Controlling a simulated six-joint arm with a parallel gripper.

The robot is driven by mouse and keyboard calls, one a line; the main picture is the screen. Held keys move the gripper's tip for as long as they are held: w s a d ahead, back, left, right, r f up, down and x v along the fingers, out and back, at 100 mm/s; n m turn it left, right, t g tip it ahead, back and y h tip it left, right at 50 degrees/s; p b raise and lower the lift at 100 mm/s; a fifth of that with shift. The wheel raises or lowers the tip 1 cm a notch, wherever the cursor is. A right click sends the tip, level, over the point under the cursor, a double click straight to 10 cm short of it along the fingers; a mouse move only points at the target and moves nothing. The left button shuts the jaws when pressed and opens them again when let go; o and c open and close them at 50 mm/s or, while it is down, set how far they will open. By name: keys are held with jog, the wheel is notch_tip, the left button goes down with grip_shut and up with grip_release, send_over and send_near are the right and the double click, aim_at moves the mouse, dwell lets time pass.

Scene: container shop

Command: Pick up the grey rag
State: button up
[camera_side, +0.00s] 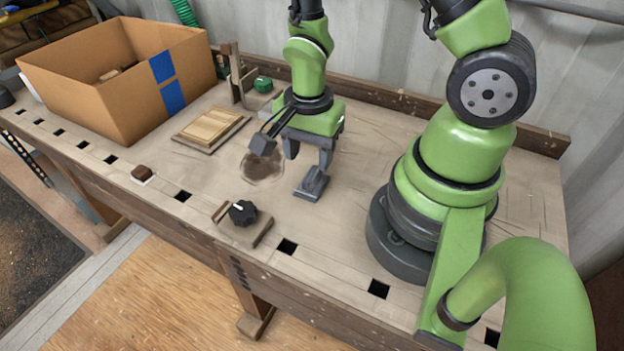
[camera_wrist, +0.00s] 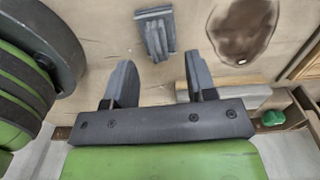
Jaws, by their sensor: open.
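The grey rag (camera_side: 312,184) lies as a small folded strip with a wider end on the wooden bench, to the left of my arm's base. It also shows in the wrist view (camera_wrist: 156,34), near the top, beyond the fingertips. My gripper (camera_side: 308,157) points down above the bench, close to the rag and slightly behind it in the side view. Its two dark fingers are apart with nothing between them, as the wrist view also shows (camera_wrist: 160,70). The rag appears clear of the fingers.
A dark brown stain (camera_side: 263,167) marks the bench left of the rag. A black knob on a wooden block (camera_side: 243,213) stands in front. A wooden board (camera_side: 210,128), a cardboard box (camera_side: 110,85) and a small brown block (camera_side: 142,173) are further left. A green object (camera_side: 263,84) sits behind.

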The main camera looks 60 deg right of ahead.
aim_at(312, 172)
jog(key=shift+s+d+f, duration=0.1)
jog(key=shift+f, duration=1.25)
jog(key=shift+s+d+f, duration=0.1)
jog(key=shift+f, duration=1.25)
grip_shut()
jog(key=shift+r, duration=0.1)
jog(key=shift+r, duration=4.95)
jog(key=c, duration=0.9)
grip_release()
